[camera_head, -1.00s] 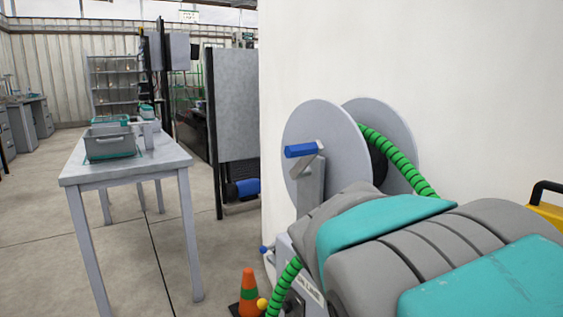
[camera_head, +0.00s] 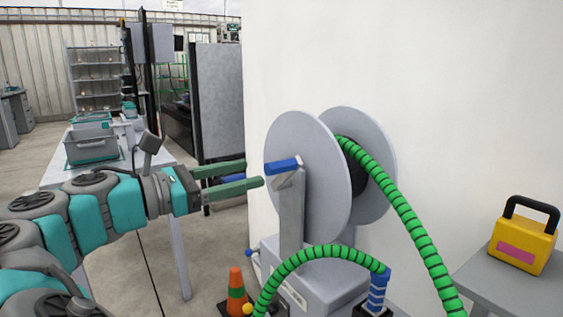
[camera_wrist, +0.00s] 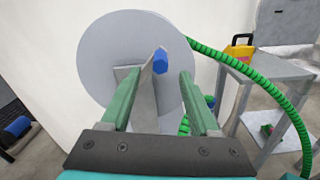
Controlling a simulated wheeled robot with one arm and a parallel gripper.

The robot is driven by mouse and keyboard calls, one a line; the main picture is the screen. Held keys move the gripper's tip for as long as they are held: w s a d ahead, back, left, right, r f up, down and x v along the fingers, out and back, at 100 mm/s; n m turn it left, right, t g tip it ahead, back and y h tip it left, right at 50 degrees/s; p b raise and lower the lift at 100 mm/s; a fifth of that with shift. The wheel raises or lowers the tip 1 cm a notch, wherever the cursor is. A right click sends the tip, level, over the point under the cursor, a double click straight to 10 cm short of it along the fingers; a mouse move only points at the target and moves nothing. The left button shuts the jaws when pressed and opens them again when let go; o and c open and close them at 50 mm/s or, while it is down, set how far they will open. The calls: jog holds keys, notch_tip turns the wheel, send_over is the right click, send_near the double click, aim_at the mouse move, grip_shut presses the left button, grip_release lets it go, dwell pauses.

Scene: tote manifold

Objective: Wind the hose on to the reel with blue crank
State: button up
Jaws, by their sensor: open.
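The reel (camera_head: 302,175) has two grey discs on a grey stand, in front of a white wall. Its blue crank (camera_head: 283,165) sticks out from the near disc on a grey arm. The green hose (camera_head: 408,215) runs from the reel's core down to the right, and a green length arches in front of the stand. My gripper (camera_head: 254,174) is open and empty, its green fingers pointing at the crank from the left, with the tips just short of it. In the wrist view the blue crank (camera_wrist: 160,60) lies between and beyond the two fingers, nearer the right one.
An orange cone (camera_head: 236,290) stands on the floor left of the reel's base. A yellow case (camera_head: 523,238) with a black handle sits on a grey table at right. A grey table (camera_head: 62,172) with a grey bin (camera_head: 90,148) stands behind my arm.

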aim_at(267, 169)
jog(key=x, duration=0.7)
jog(key=shift+w+d, duration=0.2)
jog(key=shift+d, duration=0.1)
grip_shut()
dwell(1.2)
